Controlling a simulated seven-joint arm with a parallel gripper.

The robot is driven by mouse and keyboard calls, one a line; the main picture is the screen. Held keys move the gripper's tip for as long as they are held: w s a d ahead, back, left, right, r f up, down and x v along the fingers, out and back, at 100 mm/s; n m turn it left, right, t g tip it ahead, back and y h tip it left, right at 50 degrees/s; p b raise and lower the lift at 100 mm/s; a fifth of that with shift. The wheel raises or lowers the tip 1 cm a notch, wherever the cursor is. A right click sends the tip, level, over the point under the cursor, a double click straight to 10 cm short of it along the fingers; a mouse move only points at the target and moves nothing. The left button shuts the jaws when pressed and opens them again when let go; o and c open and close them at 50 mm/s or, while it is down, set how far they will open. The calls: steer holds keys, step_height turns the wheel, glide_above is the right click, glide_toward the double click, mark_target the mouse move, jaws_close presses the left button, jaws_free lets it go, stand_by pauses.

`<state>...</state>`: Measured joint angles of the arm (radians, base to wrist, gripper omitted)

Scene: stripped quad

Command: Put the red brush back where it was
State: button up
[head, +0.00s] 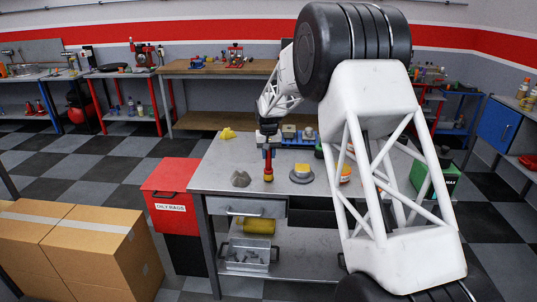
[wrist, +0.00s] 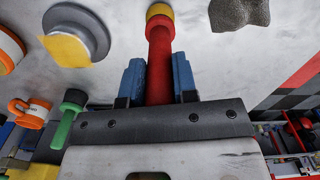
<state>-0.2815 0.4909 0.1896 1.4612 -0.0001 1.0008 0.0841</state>
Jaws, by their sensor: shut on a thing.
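The red brush (head: 268,164) has a yellow end and hangs upright below my gripper (head: 268,145), over the left part of the grey workbench (head: 225,180). In the wrist view the blue fingers of my gripper (wrist: 158,76) are shut on the red brush (wrist: 159,50), one finger on each side of it. Its yellow end points away from the gripper. I cannot tell whether that end touches the bench top. The part of the brush inside the gripper is hidden.
A grey lump (head: 241,179) lies left of the brush. A round grey dish with a yellow piece (head: 302,173) and an orange-and-white mug (head: 345,173) stand right. A green-handled tool (wrist: 68,118) shows in the wrist view. A yellow lump (head: 227,133) lies at the back left.

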steer(key=shift+f, duration=0.1)
steer(key=o, duration=0.9)
step_height(320, 180, up, 12)
steer(key=shift+r, duration=0.15)
stand_by(0.3)
stand_by(0.8)
